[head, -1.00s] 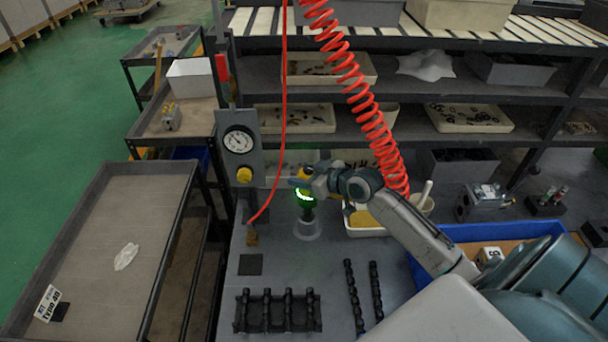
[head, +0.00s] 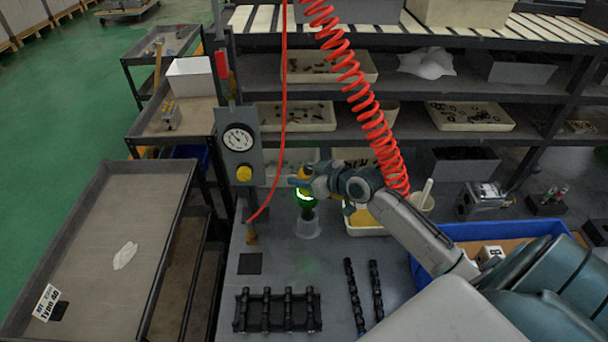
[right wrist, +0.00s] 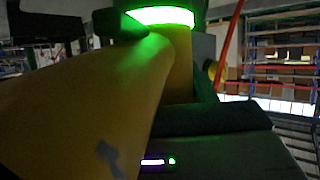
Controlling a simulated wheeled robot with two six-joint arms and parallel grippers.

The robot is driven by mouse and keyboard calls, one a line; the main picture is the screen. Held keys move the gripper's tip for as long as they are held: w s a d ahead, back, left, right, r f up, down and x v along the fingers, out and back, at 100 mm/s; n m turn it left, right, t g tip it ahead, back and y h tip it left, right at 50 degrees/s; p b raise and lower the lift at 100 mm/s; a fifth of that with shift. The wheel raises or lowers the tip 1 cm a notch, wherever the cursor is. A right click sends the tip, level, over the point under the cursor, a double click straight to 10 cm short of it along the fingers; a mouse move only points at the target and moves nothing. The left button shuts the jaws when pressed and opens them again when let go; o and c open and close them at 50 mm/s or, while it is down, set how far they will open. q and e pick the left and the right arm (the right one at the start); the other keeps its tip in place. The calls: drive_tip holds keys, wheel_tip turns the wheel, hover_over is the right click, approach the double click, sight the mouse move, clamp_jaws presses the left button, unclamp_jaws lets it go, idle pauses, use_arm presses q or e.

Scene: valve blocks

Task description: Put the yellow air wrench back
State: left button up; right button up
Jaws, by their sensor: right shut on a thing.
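The yellow air wrench (head: 303,174) is in my right gripper (head: 307,181), above the middle of the workbench. In the head view it points down, its lower part dark with a glowing green ring. Its lower end is at the mouth of a pale cup-like holder (head: 307,228); I cannot tell how deep it sits. In the right wrist view the wrench's yellow body (right wrist: 85,100) fills the left side, close to the camera, beside the bright green ring (right wrist: 160,16). My right gripper hides part of the wrench. My left gripper is not in view.
A red coiled hose (head: 360,90) hangs behind the wrench. A gauge panel (head: 238,139) stands left. A black rack (head: 278,310) and two dark bars lie in front. A white tray (head: 362,230) and blue bin (head: 480,232) are right. A grey cart (head: 90,235) is left.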

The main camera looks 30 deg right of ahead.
drive_tip(key=shift+f+b, duration=1.4)
drive_tip(key=shift+f, duration=0.2)
drive_tip(key=shift+a+f+b, duration=0.25)
drive_tip(key=shift+f+b, duration=0.05)
drive_tip(key=shift+b, duration=0.05)
